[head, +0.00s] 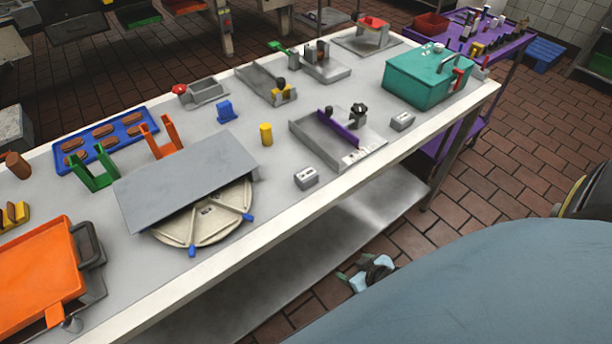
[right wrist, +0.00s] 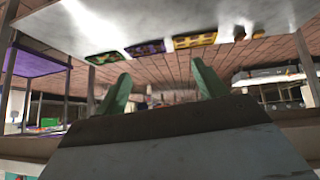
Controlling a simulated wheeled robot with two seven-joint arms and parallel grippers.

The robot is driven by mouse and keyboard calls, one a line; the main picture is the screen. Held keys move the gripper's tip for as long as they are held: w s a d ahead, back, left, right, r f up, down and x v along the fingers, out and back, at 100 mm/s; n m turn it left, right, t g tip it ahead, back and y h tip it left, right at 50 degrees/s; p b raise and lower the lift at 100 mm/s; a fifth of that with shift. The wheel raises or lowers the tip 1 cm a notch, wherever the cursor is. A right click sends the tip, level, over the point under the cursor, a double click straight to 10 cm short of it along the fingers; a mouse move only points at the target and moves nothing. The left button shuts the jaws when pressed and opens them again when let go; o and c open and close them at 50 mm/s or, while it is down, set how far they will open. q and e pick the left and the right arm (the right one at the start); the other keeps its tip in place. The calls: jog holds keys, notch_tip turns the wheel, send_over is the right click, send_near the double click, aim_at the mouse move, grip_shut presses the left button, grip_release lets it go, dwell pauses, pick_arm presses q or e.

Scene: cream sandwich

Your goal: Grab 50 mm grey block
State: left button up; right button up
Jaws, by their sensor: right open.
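Two small grey blocks lie on the near side of the worktable in the head view. One grey block (head: 306,177) is near the front edge, right of the round board. The other grey block (head: 403,121) is farther right, in front of the teal box. I cannot tell which one is 50 mm. My right gripper (head: 367,268) is low beyond the table's front edge, below the tabletop and apart from both blocks. The right wrist view shows its green fingers (right wrist: 160,88) spread with nothing between them. My left gripper is not in view.
The worktable (head: 262,213) has a lower shelf (head: 300,240). A metal tray with a purple bar (head: 338,132) stands between the blocks. The teal box (head: 430,76) is at the right end. A yellow cylinder (head: 266,134) and a grey slab (head: 185,180) are to the left.

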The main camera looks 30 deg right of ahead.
jog(key=w+r+t, duration=0.3)
jog(key=w+r, duration=0.3)
jog(key=r, duration=0.6)
jog(key=t+y, duration=0.1)
jog(key=t, duration=0.1)
send_near(311, 178)
jog(key=shift+t, duration=0.3)
jog(key=x, duration=0.6)
jog(key=shift+w+a+f+b, duration=0.1)
jog(key=shift+w+f+b, duration=0.05)
jog(key=shift+f+b, duration=0.2)
jog(key=shift+y, duration=0.3)
jog(key=shift+b+x, duration=0.35)
jog(key=shift+x, duration=2.75)
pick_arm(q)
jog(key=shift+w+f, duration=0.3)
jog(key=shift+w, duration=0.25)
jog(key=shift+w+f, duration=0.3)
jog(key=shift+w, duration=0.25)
pick_arm(e)
jog(key=shift+c, duration=0.3)
jog(key=c, duration=1)
